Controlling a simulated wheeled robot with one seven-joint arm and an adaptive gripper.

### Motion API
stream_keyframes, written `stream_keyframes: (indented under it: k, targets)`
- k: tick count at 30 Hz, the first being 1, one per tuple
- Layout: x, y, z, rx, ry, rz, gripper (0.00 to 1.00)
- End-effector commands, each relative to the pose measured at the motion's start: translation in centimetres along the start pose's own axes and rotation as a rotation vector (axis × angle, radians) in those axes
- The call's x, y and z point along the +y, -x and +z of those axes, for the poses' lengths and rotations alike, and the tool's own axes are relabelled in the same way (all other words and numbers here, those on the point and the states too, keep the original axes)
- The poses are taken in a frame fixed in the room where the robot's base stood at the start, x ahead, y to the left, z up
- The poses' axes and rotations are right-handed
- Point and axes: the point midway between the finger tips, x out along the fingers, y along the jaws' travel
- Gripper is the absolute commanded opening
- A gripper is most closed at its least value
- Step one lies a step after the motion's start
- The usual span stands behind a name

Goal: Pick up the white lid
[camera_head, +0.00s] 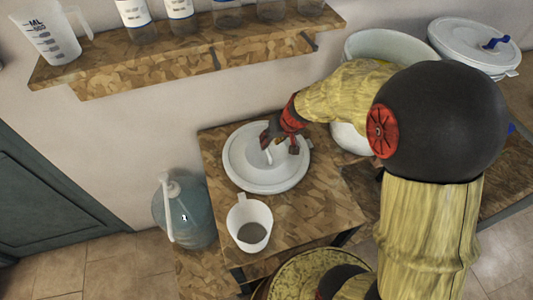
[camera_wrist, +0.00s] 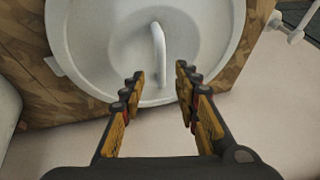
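The white lid (camera_head: 268,178) lies flat on the wooden table, a round disc with a raised handle at its middle. It also fills the top of the wrist view (camera_wrist: 105,40), where its upright handle (camera_wrist: 158,55) stands ahead of the fingertips. My gripper (camera_head: 281,147) is over the far half of the lid in the head view. In the wrist view my gripper (camera_wrist: 158,80) is open and empty, its two fingers apart, with the handle beyond them and roughly in line with the gap. Whether the fingertips touch the lid cannot be told.
A white measuring cup (camera_head: 249,222) stands on the table (camera_head: 222,240) in front of the lid. An open white drum (camera_head: 385,45) and a lidded drum (camera_head: 470,42) stand right. A blue jug (camera_head: 186,213) is left. A shelf (camera_head: 190,50) with bottles hangs above.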

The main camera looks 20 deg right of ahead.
Motion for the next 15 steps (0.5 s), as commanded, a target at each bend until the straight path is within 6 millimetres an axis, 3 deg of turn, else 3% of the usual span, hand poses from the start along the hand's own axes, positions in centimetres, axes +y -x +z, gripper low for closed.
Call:
stream_keyframes:
  k: [9,15]
  targets:
    - [-0.2,-4.3,-0.2,-0.002,-0.001,-0.001,0.32]
    - [-0.2,-4.8,-0.4,-0.001,0.0,-0.001,0.32]
